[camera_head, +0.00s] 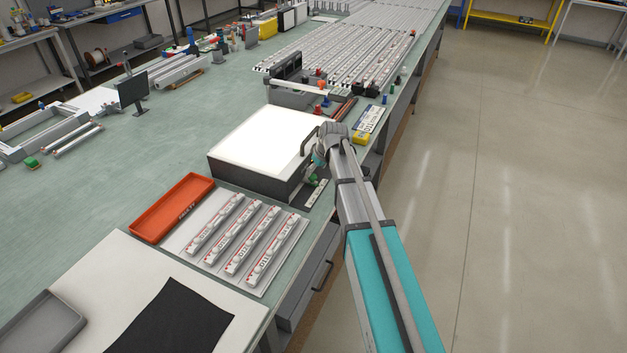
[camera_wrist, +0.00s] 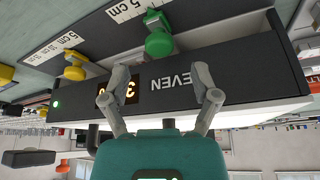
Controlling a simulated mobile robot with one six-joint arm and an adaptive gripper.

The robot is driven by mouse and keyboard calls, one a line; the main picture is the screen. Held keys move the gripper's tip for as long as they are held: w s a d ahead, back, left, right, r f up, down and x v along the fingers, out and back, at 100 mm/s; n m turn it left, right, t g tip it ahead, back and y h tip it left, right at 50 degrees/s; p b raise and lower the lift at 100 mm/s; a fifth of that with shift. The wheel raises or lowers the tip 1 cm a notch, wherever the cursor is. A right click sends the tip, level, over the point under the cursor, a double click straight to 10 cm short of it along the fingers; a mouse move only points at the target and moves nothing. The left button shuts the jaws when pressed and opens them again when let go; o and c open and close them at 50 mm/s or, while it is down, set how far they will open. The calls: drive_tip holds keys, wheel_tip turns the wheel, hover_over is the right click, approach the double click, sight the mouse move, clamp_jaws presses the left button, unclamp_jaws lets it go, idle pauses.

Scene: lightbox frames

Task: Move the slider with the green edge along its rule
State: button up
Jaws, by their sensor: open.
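The light box (camera_head: 262,142) has a bright white top and a dark front panel (camera_wrist: 255,70) with the word EVEN and a small orange display. In the wrist view, a green slider (camera_wrist: 158,42) stands at a white rule (camera_wrist: 128,10) marked 5 cm. A yellow slider (camera_wrist: 75,70) stands at another rule (camera_wrist: 62,44) to its left. My gripper (camera_wrist: 160,76) is open and empty, its two fingers spread in front of the panel. The green slider lies beyond the fingertips, roughly in line with the gap; no contact shows. In the head view my gripper (camera_head: 318,158) is at the box's right side, partly hiding the sliders.
An orange tray (camera_head: 172,208) and a white board with several labelled white strips (camera_head: 240,235) lie in front of the box. A yellow block (camera_head: 361,137) and a blue-and-white label box (camera_head: 370,118) sit near the bench edge behind my wrist. The floor at right is clear.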

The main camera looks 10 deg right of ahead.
sight(312, 176)
drive_tip(key=shift+b+x, duration=1.55)
drive_tip(key=shift+x, duration=0.4)
drive_tip(key=shift+c, duration=0.3)
drive_tip(key=shift+s+a, duration=0.1)
clamp_jaws()
